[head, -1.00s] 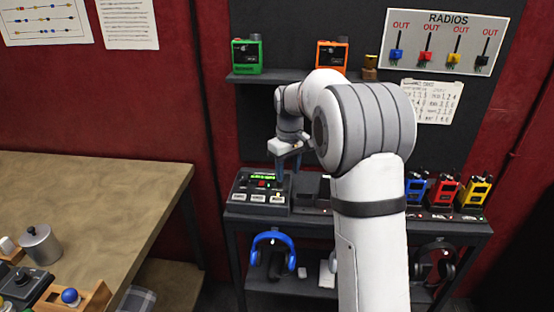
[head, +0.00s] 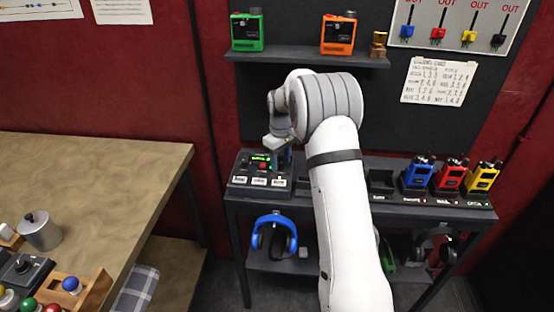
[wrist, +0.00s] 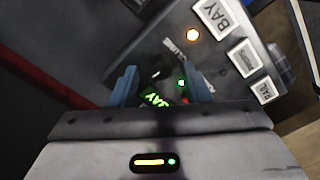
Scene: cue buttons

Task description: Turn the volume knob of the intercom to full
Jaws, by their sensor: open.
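The intercom (head: 240,180) is a dark box at the left end of the rack's top shelf, with a green display, a red button and several white labelled keys. In the wrist view its panel (wrist: 215,60) fills the upper right. A dark round volume knob (wrist: 160,72) with a pale pointer mark lies between my fingers, and a green display (wrist: 157,99) is just below it. My gripper (wrist: 162,84) is open, one blue finger on each side of the knob; I cannot tell whether they touch it. In the head view my gripper (head: 281,160) is at the intercom's right rear, and the knob is hidden.
Dark empty holders and blue (head: 417,175), red (head: 450,175) and yellow (head: 482,177) radios stand right of the intercom. Green (head: 246,32) and orange (head: 338,34) radios sit on the shelf above. Blue headphones (head: 262,235) hang below. A wooden table (head: 100,165) is at left.

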